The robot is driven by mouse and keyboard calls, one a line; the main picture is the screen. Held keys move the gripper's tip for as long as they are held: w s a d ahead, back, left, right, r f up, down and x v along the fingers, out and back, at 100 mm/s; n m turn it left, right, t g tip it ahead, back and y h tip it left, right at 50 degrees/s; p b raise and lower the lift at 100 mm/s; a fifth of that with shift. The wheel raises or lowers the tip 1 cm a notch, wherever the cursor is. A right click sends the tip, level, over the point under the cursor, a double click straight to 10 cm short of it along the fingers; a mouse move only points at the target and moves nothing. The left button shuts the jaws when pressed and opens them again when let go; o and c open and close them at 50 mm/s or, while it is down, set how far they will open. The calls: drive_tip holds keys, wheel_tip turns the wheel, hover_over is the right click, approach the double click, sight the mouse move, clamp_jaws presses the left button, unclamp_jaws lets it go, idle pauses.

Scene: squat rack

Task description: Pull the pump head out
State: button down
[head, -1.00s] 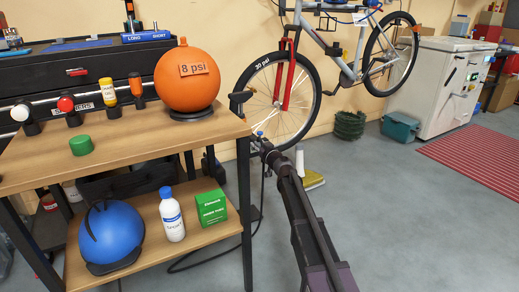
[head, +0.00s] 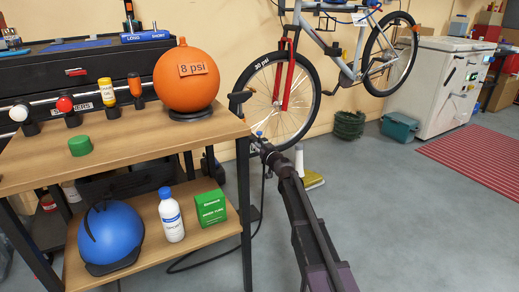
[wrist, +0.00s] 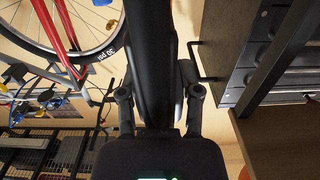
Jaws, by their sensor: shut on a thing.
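My gripper (head: 257,140) is at the far end of my arm, just right of the table's back right leg and in front of the bike's front wheel. A small blue and pale part shows at its tip, too small to make out. In the wrist view my gripper (wrist: 158,88) has a finger on each side of a long black rounded piece (wrist: 155,45), probably the pump head, and is shut on it. A thin dark hose hangs below the gripper in the head view. The far end of the black piece is out of the wrist view, so what it touches there is hidden.
The wooden table (head: 120,140) stands left of my arm, holding an orange ball (head: 187,85) marked 8 psi. The bike (head: 290,95) with its 30 psi tyre is behind the gripper. A white cylinder (head: 299,160) stands just right of it.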

drive_tip(key=shift+s+d, duration=0.1)
drive_tip(key=shift+s, duration=0.05)
idle(0.5)
drive_tip(key=v, duration=0.6)
idle(1.2)
